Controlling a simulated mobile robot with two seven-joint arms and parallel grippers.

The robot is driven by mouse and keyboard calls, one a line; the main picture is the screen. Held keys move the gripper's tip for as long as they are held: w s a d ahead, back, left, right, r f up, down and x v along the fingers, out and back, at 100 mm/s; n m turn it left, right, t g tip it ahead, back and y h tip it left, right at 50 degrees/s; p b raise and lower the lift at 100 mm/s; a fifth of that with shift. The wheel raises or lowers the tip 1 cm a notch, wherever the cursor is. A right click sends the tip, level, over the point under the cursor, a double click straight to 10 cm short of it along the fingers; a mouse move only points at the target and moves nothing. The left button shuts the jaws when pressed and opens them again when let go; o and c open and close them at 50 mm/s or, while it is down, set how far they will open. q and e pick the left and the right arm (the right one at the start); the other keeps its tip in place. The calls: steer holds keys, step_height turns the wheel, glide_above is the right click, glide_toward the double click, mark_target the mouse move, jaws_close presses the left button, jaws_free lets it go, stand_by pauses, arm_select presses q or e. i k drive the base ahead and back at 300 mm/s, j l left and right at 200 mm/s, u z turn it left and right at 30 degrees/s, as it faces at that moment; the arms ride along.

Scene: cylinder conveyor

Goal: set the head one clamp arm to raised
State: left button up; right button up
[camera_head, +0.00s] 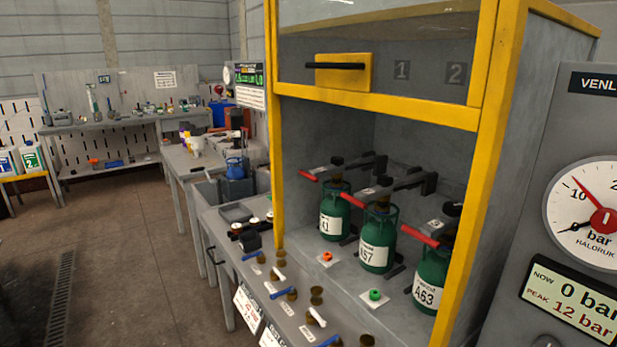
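Three dark clamp arms with red handles sit over three green cylinders inside a yellow-framed cabinet. The left clamp arm (340,170) lies about level over the cylinder marked with a partly hidden label (331,225); its red handle (308,177) points left. The middle clamp arm (398,183) lies over cylinder A57 (375,250), with its red handle (351,201). The right clamp arm (447,217) lies over cylinder A63 (427,290), with its red handle (420,237). Small head labels are too small to read. Neither gripper is in view.
The cabinet's front guard, with a black handle (336,66), is above the opening. A front ledge carries several small valves with blue and white levers (279,273). A pressure gauge (597,214) and display (570,305) stand at right. Open floor (130,240) lies left.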

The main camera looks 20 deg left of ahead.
mark_target(334, 172)
steer(key=i+j+z, duration=0.1)
steer(key=i+j, duration=0.25)
steer(key=j, duration=0.25)
steer(key=i+j+z, duration=0.25)
steer(key=j, duration=0.4)
steer(key=i+j, duration=0.25)
steer(key=i+j+z, duration=0.15)
steer(key=j, duration=0.3)
